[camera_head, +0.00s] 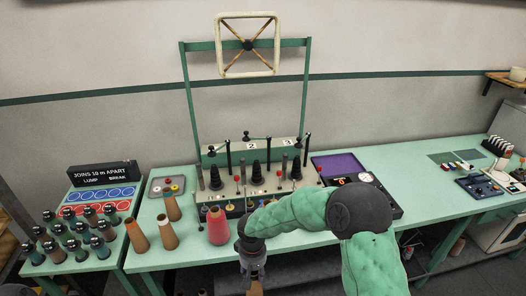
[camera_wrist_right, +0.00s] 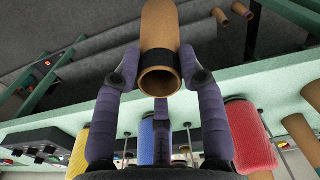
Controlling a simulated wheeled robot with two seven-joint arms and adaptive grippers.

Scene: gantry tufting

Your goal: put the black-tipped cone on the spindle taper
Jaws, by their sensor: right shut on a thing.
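My right gripper (camera_head: 252,262) is low in front of the bench edge. Its purple fingers (camera_wrist_right: 160,85) are closed around a brown cardboard cone (camera_wrist_right: 161,28) with a black band near its open, hollow end, which faces the wrist camera. In the head view only a bit of the brown cone (camera_head: 255,288) shows below the gripper. The spindle rack (camera_head: 235,192) stands on the bench, with black tapered spindles (camera_head: 257,172) upright along it, below labels 2 and 3; they look bare.
A red cone (camera_head: 217,227) and several brown cones (camera_head: 167,232) stand left of my right arm. Dark-capped bottles (camera_head: 77,238) crowd the left table. A purple-lined case (camera_head: 345,168) lies right of the rack. Yellow (camera_wrist_right: 79,153) and blue (camera_wrist_right: 147,142) cones show in the wrist view.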

